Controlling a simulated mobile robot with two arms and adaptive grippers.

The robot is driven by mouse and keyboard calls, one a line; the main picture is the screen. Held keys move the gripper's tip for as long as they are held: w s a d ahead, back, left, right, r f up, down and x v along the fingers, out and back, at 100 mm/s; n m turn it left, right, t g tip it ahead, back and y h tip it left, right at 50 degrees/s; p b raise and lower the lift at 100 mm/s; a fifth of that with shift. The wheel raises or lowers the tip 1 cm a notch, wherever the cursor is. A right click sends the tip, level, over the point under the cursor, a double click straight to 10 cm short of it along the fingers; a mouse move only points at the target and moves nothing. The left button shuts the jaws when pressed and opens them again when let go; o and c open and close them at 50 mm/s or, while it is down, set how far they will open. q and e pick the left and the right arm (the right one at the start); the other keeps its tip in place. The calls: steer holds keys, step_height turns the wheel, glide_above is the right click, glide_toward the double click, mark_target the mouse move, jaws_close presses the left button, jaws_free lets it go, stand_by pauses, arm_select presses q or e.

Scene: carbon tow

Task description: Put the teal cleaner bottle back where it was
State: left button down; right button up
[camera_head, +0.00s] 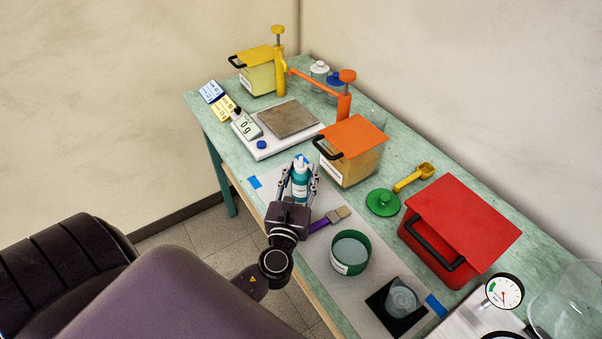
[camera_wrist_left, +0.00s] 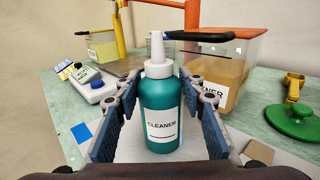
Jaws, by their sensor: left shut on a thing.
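The teal cleaner bottle (camera_head: 300,184) has a white nozzle cap and stands upright between the fingers of my left gripper (camera_head: 301,180). In the left wrist view the bottle (camera_wrist_left: 161,108) shows its CLEANER label facing me, with the left gripper's blue-padded fingers (camera_wrist_left: 160,128) on either side. The left gripper is shut on the bottle. The bottle is at the grey mat (camera_head: 268,196) near the table's front edge; its base is partly hidden, so I cannot tell whether it touches the mat. My right gripper is not in view.
Blue tape marks (camera_head: 255,182) lie on the mat. A brush (camera_head: 330,219) lies just right of the gripper, with a green tub (camera_head: 350,252) beyond. A scale (camera_head: 288,121) and an orange-lidded bin (camera_head: 352,152) stand behind. A red bin (camera_head: 459,226) is at right.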

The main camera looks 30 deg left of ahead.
arm_select(q)
steer(key=c, duration=1.4)
jaws_free()
steer(key=shift+f, duration=0.1)
steer(key=shift+o, duration=0.7)
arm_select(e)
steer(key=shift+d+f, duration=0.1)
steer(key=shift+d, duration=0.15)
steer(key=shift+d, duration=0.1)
arm_select(q)
steer(key=shift+r, duration=0.25)
steer(key=b+v, duration=0.3)
steer(key=v, duration=0.8)
steer(key=shift+s+d+f, duration=0.1)
steer(key=shift+f, duration=0.1)
steer(key=shift+s+d+r, duration=0.1)
steer(key=shift+s+r, duration=0.05)
steer(key=shift+s, duration=0.2)
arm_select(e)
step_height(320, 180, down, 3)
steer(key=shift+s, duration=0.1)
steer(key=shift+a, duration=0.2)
